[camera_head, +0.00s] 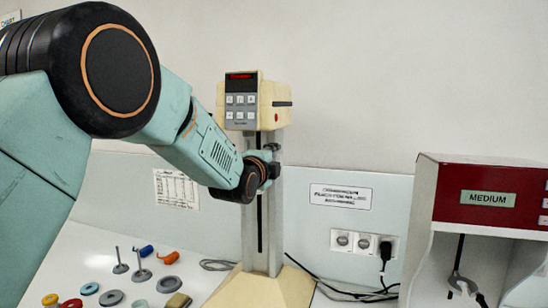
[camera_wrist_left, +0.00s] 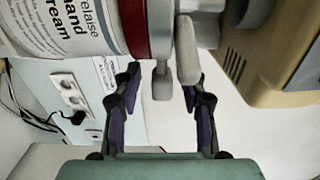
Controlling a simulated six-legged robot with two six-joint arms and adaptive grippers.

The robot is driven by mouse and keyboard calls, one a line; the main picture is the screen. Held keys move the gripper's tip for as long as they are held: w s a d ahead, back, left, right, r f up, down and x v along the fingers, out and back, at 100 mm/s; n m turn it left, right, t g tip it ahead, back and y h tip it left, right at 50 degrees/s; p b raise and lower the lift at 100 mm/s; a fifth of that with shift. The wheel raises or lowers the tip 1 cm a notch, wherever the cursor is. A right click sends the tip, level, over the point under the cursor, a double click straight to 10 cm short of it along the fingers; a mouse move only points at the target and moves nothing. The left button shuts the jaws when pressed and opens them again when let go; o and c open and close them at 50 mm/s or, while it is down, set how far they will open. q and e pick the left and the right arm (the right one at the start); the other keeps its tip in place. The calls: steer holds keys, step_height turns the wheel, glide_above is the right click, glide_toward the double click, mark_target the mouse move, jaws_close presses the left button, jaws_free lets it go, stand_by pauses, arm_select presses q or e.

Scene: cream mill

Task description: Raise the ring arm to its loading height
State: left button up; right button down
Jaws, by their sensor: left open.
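The cream mill (camera_head: 258,103) stands on the bench, its upright column (camera_head: 276,215) below a head with a keypad and red display. My left gripper (camera_head: 270,166) is in front of the column, below the head, and hides what is at that height. In the left wrist view my open left gripper (camera_wrist_left: 162,92) has a finger on each side of a short grey piece (camera_wrist_left: 162,83), apparently part of the ring arm. I cannot tell whether the fingers touch it. A white jar (camera_wrist_left: 75,28) with hand cream lettering and a dark red band (camera_wrist_left: 136,30) is close by. My right gripper is not in view.
A red and white machine marked MEDIUM (camera_head: 488,198) stands at the right. Several mixing tools and coloured rings, including a grey ring (camera_head: 168,284), lie at the left of the bench. Wall sockets (camera_head: 364,242) with a plug and black cable are behind.

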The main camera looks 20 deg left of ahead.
arm_select(q)
steer(key=shift+s+r, duration=0.1)
steer(key=shift+r, duration=0.05)
steer(key=shift+c, duration=0.7)
steer(key=shift+w, duration=0.2)
jaws_close()
